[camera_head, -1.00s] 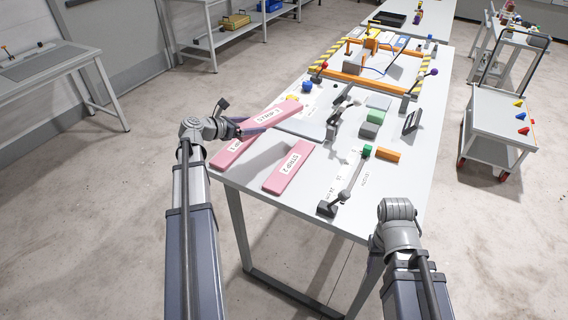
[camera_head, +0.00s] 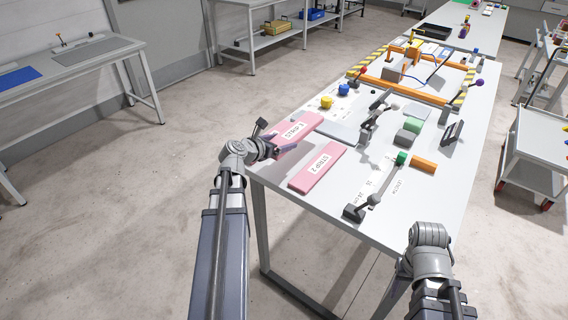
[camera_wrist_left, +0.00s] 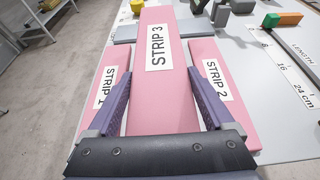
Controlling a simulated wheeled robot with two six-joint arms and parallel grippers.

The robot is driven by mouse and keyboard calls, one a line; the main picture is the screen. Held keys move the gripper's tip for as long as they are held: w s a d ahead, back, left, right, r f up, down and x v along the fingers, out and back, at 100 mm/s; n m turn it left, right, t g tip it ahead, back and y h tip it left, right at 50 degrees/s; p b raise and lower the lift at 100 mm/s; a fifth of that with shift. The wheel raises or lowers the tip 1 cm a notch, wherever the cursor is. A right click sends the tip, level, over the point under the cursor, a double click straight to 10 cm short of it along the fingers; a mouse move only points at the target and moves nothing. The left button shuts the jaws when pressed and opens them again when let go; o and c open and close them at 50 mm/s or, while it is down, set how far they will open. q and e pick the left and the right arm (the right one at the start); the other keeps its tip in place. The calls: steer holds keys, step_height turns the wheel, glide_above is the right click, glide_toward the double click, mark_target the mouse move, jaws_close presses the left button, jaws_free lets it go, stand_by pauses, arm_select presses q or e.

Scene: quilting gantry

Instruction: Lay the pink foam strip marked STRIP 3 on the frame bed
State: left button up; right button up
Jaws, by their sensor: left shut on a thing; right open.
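The pink foam strip marked STRIP 3 (camera_wrist_left: 161,60) is in my left gripper (camera_head: 281,148), which is shut on it. In the head view STRIP 3 (camera_head: 306,124) is at the table's left edge. Pink STRIP 1 (camera_wrist_left: 107,75) shows left of it and STRIP 2 (camera_wrist_left: 222,88) right of it, both lower on the table. The orange-railed frame (camera_head: 404,90) stands farther back; its bed is partly hidden. My right wrist shows at lower right, but its fingers are out of sight.
A grey trolley (camera_head: 538,150) stands to the right.

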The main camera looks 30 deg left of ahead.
mark_target(281, 165)
arm_select(q)
steer(key=shift+f+b, duration=3.35)
steer(key=shift+f, duration=0.55)
steer(key=shift+f, duration=0.25)
steer(key=o, duration=1.2)
steer(key=shift+r, duration=0.1)
